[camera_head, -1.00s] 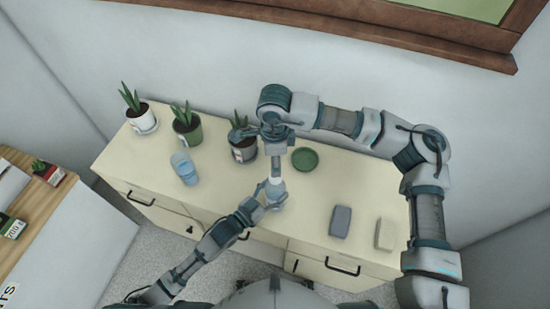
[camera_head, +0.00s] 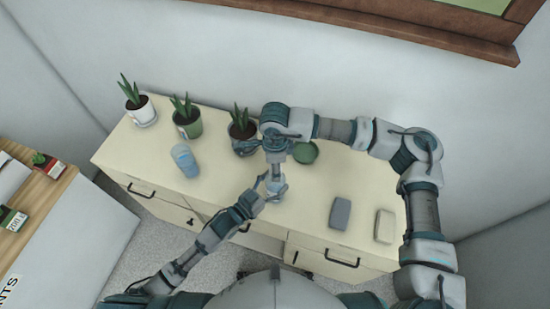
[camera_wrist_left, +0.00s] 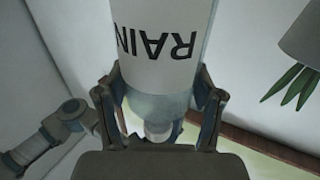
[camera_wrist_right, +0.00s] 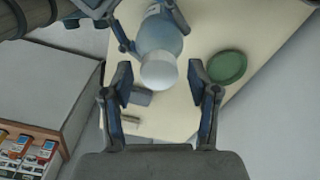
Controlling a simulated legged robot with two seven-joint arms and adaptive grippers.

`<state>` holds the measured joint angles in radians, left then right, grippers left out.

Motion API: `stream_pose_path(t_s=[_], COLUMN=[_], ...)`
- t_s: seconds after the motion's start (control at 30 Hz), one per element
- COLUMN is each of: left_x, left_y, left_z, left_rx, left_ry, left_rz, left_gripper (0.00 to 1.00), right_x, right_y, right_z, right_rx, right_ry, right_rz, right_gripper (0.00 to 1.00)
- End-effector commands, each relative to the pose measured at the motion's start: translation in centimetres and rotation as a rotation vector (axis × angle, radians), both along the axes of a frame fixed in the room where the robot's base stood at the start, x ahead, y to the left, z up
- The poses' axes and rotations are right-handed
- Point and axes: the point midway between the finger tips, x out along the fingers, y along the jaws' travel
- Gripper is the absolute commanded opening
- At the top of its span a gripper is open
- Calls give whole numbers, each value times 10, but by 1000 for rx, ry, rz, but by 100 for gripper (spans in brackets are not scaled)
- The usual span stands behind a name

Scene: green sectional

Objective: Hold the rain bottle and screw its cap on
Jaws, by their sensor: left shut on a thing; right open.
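The rain bottle (camera_wrist_left: 165,45) is pale with a blue-grey shoulder and the word RAIN on its label. My left gripper (camera_wrist_left: 160,80) is shut on it and holds it over the front part of the cabinet top. In the head view the bottle (camera_head: 277,189) is partly hidden between my left gripper (camera_head: 262,188) and right gripper (camera_head: 275,168). A whitish rounded cap (camera_wrist_right: 159,70) sits at the bottle's top in the right wrist view; how tightly it sits cannot be told. My right gripper (camera_wrist_right: 160,90) is open above it, fingers apart.
The cream cabinet top (camera_head: 235,185) carries three potted plants (camera_head: 187,120) at the back left, a blue cup (camera_head: 184,160), a green dish (camera_head: 305,152) and two small blocks, one grey (camera_head: 340,213), one beige (camera_head: 384,226). A wall stands behind. The right front is partly clear.

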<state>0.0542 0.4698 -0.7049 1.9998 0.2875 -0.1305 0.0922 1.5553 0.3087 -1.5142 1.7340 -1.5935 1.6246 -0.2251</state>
Motion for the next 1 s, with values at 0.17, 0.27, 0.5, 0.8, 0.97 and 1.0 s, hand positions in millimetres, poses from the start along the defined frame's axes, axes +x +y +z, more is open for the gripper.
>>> stream_pose_path(t_s=[0.17,0.27,0.5,0.8,0.97,1.0], left_x=[0,0,0,0,0,0], left_y=[0,0,0,0,0,0], left_z=[-1,-1,-1,0,0,0], left_rx=[1,1,1,1,1,1], left_ry=[1,1,1,1,0,0], left_rz=[0,0,0,0,0,-1], left_gripper=[0,0,0,0,0,0], right_x=[0,0,0,0,1,1], right_y=[0,0,0,0,0,0], right_z=[-5,-5,-5,-5,-5,-5], right_rx=[-1,-1,-1,0,0,0], right_ry=[-1,-1,-1,-1,-2,-2], right_rz=[0,0,0,-64,-80,-79], right_gripper=[60,60,22,0,0,45])
